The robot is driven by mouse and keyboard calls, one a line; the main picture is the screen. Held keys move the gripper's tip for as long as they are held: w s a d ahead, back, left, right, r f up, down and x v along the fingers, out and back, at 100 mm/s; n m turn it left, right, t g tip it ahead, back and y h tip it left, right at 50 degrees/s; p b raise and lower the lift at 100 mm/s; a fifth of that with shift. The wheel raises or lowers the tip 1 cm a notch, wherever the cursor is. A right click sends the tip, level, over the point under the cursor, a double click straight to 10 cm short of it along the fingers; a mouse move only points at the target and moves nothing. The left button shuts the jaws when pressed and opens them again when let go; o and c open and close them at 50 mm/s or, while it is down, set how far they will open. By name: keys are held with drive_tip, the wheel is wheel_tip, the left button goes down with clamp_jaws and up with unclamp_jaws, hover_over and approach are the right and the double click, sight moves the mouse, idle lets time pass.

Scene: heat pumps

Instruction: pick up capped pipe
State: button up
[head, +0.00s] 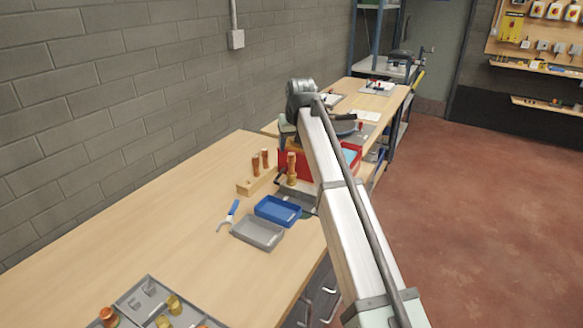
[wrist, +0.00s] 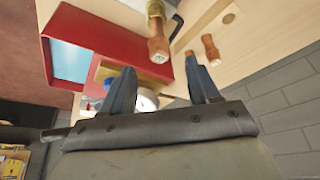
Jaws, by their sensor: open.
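A copper pipe with a brass fitting at its base (head: 291,170) stands upright beside the red bin; it also shows in the wrist view (wrist: 158,46), just beyond my fingertips. I cannot tell for certain which is the capped pipe. My gripper (wrist: 162,78) is open, with nothing between its fingers. In the head view my arm hides it.
A red bin (wrist: 100,32) is close to the left finger. A blue tray (head: 278,211), a grey tray (head: 257,233) and a blue-handled wrench (head: 231,213) lie on the bench. A grey organizer (head: 139,300) holds several fittings at the front. A block wall (head: 100,90) runs behind.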

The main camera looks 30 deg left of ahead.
sight(292, 154)
drive_tip(key=shift+x, duration=3.1)
drive_tip(key=shift+s+d, duration=0.1)
drive_tip(key=shift+c, duration=0.2)
clamp_jaws()
